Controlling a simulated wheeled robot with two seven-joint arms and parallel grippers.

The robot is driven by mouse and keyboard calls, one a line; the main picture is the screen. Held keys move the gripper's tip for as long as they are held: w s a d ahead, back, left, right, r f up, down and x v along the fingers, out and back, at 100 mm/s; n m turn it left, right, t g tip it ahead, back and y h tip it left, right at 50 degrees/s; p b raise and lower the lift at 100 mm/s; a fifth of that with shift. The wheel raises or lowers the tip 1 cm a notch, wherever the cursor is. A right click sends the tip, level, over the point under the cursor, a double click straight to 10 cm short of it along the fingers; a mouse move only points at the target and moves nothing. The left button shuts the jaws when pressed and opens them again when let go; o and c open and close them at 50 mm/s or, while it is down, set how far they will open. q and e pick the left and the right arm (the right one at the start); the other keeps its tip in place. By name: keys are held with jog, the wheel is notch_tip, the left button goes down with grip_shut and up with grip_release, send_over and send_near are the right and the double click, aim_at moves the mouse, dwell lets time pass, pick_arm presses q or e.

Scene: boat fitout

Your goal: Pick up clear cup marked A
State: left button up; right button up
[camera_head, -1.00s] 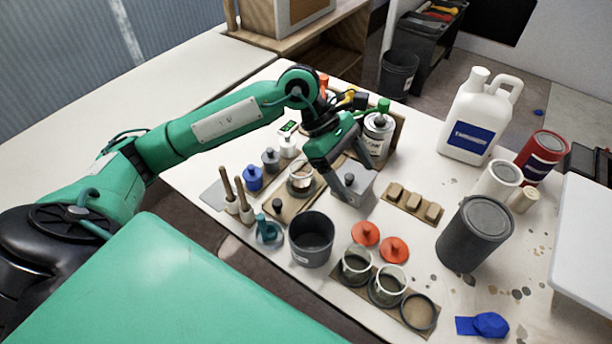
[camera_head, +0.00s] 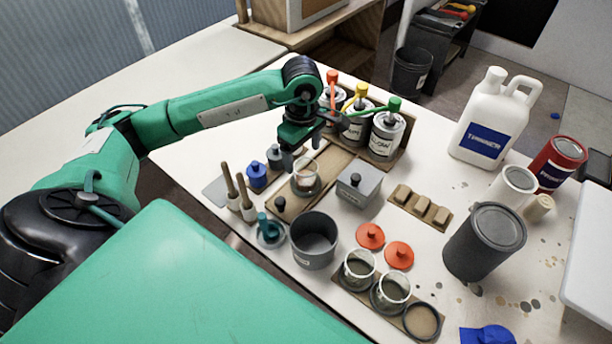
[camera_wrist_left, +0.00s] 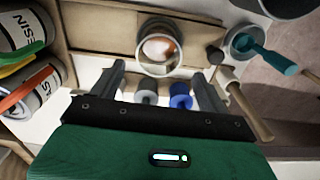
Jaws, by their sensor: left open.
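A clear cup (camera_head: 306,178) stands upright on a wooden board, and it also shows in the left wrist view (camera_wrist_left: 159,50) just beyond my fingertips. Two more clear cups, one (camera_head: 359,269) beside the other (camera_head: 390,292), stand in a holder at the front. I cannot read a letter A on any of them. My left gripper (camera_head: 303,152) is open and empty, pointing down just behind the cup on the board, and its spread fingers (camera_wrist_left: 158,73) show in the wrist view. The fingers appear apart from the cup. My right gripper is not in view.
A grey lidded box (camera_head: 359,187) stands right of the board. Several paint cans (camera_head: 387,137) with coloured handles stand behind. A dark bucket (camera_head: 315,242) and a teal-handled tool (camera_head: 270,232) are in front. Brushes (camera_head: 242,190) and blue bottle (camera_head: 257,175) stand left.

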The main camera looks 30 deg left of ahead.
aim_at(306, 168)
pick_arm(q)
jog(key=shift+w+d+f+p, duration=0.1)
jog(key=shift+d+f+p, duration=0.15)
jog(key=shift+f, duration=1.15)
jog(key=shift+d+f+p, duration=0.15)
jog(key=shift+f+p, duration=0.1)
jog(key=shift+f, duration=1.1)
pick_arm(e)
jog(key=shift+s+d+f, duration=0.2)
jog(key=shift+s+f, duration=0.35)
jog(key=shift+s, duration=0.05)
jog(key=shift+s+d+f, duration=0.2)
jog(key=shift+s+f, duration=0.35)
pick_arm(q)
jog(key=shift+c, duration=0.3)
jog(key=c, duration=1)
